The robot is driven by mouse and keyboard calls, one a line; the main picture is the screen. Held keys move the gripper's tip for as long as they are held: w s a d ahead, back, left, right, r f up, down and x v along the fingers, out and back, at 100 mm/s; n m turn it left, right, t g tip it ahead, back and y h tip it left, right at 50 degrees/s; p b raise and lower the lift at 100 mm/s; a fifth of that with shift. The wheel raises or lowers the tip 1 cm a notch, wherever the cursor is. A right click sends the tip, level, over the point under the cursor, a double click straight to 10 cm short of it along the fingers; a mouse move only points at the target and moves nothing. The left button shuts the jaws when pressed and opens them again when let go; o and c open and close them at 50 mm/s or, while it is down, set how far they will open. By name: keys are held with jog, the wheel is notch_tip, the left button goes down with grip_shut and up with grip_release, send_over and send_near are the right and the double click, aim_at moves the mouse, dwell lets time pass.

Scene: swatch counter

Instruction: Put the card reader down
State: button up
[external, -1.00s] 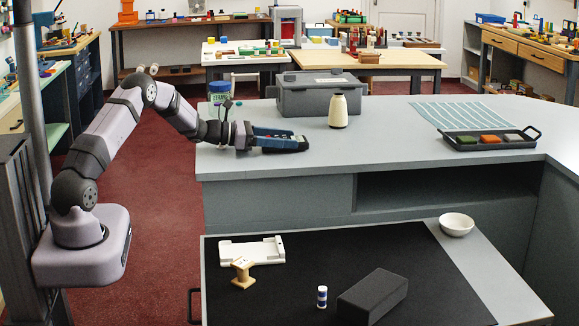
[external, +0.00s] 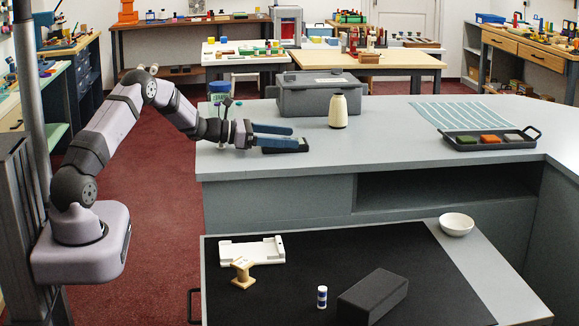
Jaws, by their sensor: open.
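The card reader (external: 287,150) is a dark, flat device at the left part of the grey counter (external: 370,165), near its front edge. It appears to rest on the counter top. My gripper (external: 294,137) reaches in from the left with its two blue fingers spread apart. The near finger passes over or just in front of the card reader and hides part of it. The fingers are not closed on it. Whether a finger still touches it cannot be told.
A grey lidded box (external: 320,97) stands behind my gripper, and a cream bottle (external: 338,112) stands to its right. A black tray (external: 460,143) with coloured blocks is farther right. A lower black-topped surface (external: 330,250) in front holds several small items. The counter's middle is clear.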

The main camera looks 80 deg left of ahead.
jog(key=s+b, duration=0.1)
jog(key=s, duration=0.3)
jog(key=s+r+b, duration=0.1)
jog(key=s, duration=0.3)
jog(key=s+r, duration=0.1)
jog(key=s, duration=0.3)
jog(key=shift+b, duration=0.4)
